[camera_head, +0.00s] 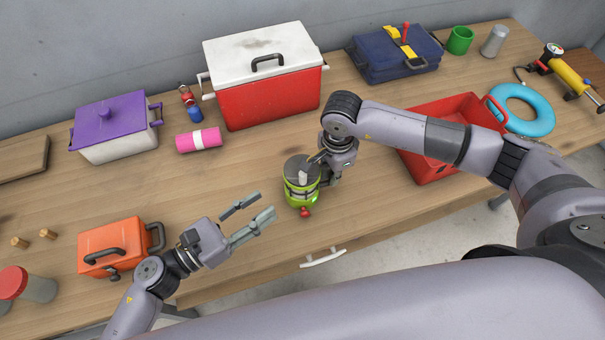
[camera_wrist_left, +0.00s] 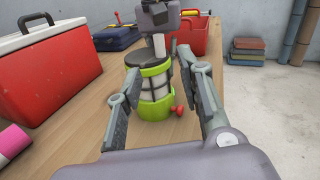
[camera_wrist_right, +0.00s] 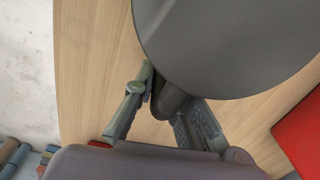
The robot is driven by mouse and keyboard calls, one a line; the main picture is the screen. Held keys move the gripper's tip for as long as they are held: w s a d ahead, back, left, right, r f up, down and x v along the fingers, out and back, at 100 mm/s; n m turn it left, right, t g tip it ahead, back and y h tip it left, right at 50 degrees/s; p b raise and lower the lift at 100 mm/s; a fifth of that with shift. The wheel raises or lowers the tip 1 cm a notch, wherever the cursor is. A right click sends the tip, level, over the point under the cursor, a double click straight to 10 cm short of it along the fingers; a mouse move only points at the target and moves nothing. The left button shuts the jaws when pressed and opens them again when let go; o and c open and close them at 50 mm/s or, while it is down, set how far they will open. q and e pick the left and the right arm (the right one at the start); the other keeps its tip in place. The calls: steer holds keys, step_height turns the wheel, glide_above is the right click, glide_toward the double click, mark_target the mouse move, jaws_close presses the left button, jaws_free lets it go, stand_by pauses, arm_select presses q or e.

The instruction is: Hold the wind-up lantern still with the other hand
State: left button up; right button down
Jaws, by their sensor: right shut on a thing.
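The wind-up lantern (camera_head: 299,193) stands upright on the bench, with a lime-green frame, a dark top and a red knob low on its front. It also shows in the left wrist view (camera_wrist_left: 154,92), framed between my left fingers. My left gripper (camera_head: 265,203) is open and empty, a short way left of the lantern and apart from it. My right gripper (camera_head: 319,167) is at the lantern's top, shut on a dark knob-like part (camera_wrist_right: 172,100) that seems to be its crank. A large dark disc hides much of the right wrist view.
A red and white cooler (camera_head: 268,90) stands behind the lantern, and a pink roll (camera_head: 198,140) lies back left. A red tray (camera_head: 437,170) is to the right, under my right arm. An orange case (camera_head: 110,240) sits left of my left gripper. The bench's front edge is close.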

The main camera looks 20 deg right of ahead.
mark_target(299, 180)
arm_select(q)
steer(key=shift+m, duration=0.7)
steer(key=x, duration=1.2)
steer(key=shift+a, duration=0.1)
steer(key=shift+c, duration=0.5)
steer(key=shift+w, duration=0.1)
jaws_close()
